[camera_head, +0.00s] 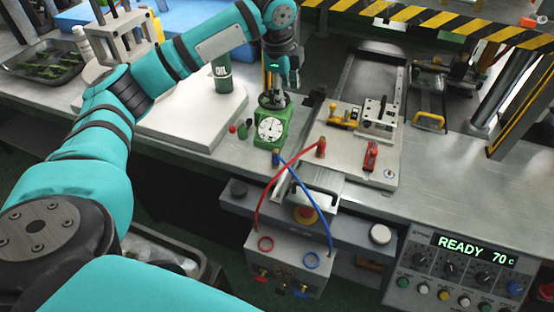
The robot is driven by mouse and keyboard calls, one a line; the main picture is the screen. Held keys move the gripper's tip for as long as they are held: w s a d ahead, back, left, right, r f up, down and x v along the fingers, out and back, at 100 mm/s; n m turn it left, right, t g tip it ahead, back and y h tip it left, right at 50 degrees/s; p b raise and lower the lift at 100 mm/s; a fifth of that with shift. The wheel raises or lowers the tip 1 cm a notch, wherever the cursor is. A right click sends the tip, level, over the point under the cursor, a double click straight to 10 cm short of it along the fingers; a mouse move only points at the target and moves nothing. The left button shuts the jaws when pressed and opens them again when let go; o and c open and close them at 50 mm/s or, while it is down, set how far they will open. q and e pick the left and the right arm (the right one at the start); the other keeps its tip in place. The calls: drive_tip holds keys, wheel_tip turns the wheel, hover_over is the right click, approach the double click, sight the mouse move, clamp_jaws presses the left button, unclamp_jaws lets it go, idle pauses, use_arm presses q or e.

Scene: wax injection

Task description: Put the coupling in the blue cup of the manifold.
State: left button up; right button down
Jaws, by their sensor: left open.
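The manifold (285,247) is a grey box below the bench's front edge. Its top has a red ring-shaped cup (266,244) on the left and a blue cup (311,260) on the right. Both cups look empty. A blue coupling (276,157) at the end of a blue hose is at the bench edge, in front of a green dial gauge (269,128). A red coupling (321,148) on a red hose stands on the fixture plate. My left gripper (272,98) is open, pointing down at the gauge's top, behind the blue coupling. My right gripper is out of view.
The red and blue hoses cross above the manifold. A fixture plate (345,165) with clamps lies right of the gauge. A green oil can (222,72) stands behind left. A control panel (457,265) reads READY 70 C. The bench front at right is clear.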

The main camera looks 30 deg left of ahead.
sight(276, 150)
use_arm(q)
drive_tip(key=s+g, duration=0.3)
drive_tip(key=s, duration=0.2)
drive_tip(key=f, duration=0.4)
drive_tip(key=f+p, duration=0.1)
drive_tip(key=f, duration=0.6)
drive_tip(key=shift+d+f, duration=0.35)
drive_tip(key=shift+f, duration=0.05)
drive_tip(key=shift+s+d+f+p, duration=0.1)
drive_tip(key=shift+f+p, duration=0.35)
drive_tip(key=shift+f, duration=1.05)
drive_tip(key=shift+s+d+f+p, duration=0.1)
drive_tip(key=shift+f+p, duration=0.3)
drive_tip(key=shift+f, duration=1.1)
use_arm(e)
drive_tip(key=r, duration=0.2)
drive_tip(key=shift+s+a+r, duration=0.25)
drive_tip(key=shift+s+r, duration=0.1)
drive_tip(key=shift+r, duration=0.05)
use_arm(q)
drive_tip(key=shift+c, duration=0.2)
clamp_jaws()
